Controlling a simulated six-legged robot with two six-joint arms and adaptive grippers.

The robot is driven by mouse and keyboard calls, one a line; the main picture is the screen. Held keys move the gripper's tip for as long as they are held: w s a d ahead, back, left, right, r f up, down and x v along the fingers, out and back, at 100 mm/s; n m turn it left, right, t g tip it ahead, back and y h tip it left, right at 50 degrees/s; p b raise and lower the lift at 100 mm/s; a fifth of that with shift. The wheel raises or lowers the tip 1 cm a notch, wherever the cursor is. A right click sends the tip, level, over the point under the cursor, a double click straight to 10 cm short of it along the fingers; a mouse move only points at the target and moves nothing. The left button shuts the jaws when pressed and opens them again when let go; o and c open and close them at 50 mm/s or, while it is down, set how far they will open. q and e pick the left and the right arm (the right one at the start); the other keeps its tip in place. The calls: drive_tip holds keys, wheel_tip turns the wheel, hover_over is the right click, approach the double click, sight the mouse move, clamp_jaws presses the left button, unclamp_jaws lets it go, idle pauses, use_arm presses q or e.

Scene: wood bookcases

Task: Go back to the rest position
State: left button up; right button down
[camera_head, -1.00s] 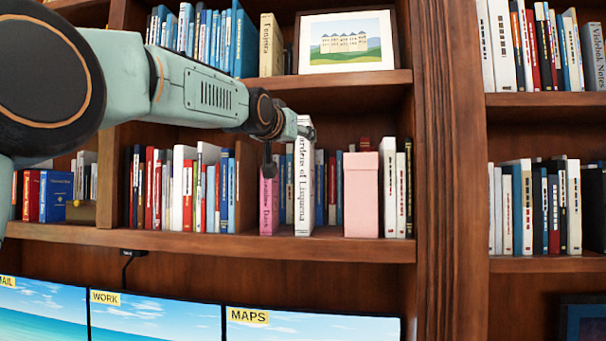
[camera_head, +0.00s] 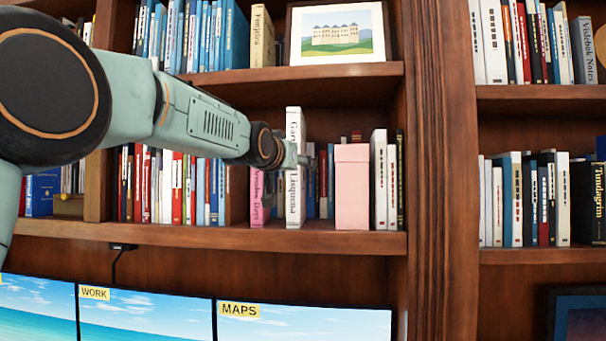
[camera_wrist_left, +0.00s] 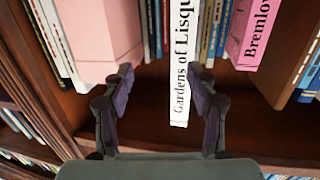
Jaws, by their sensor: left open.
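The white book with "Gardens of Lisquerna" on its spine (camera_head: 294,205) stands upright on the middle shelf (camera_head: 215,239). It is between a pink book (camera_head: 257,196) and a pink box (camera_head: 352,190). My left gripper (camera_head: 304,160) is in front of it, its small tip showing at the spine's right side. In the left wrist view the two dark fingers of the gripper (camera_wrist_left: 161,80) are apart. The white book's spine (camera_wrist_left: 183,60) shows between them, closer to the right finger. Neither finger appears closed on it. My right gripper is out of view.
A framed castle picture (camera_head: 342,35) stands on the shelf above. Several monitors (camera_head: 300,325) are below the middle shelf. A thick wooden upright (camera_head: 437,180) separates the right bookcase. Rows of books flank the white book, with free height above it.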

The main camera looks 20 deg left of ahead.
use_arm(q)
drive_tip(key=s+d+f+g+b, duration=0.2)
drive_tip(key=s+f, duration=0.2)
drive_tip(key=f, duration=1.4)
drive_tip(key=s+d+f+g+h+b, duration=0.1)
drive_tip(key=s+d+f+g+b, duration=0.3)
drive_tip(key=f, duration=1.5)
drive_tip(key=s+f+g+b, duration=0.1)
drive_tip(key=s+f, duration=0.4)
drive_tip(key=f, duration=1.3)
drive_tip(key=s+f+g+b, duration=0.5)
drive_tip(key=s+f, duration=1.2)
drive_tip(key=s, duration=0.3)
drive_tip(key=s+d+f+g+b, duration=0.1)
drive_tip(key=s+f+g+b, duration=0.4)
drive_tip(key=s+f, duration=1.2)
drive_tip(key=s, duration=0.4)
drive_tip(key=shift+s+d+f, duration=0.3)
drive_tip(key=shift+f, duration=0.05)
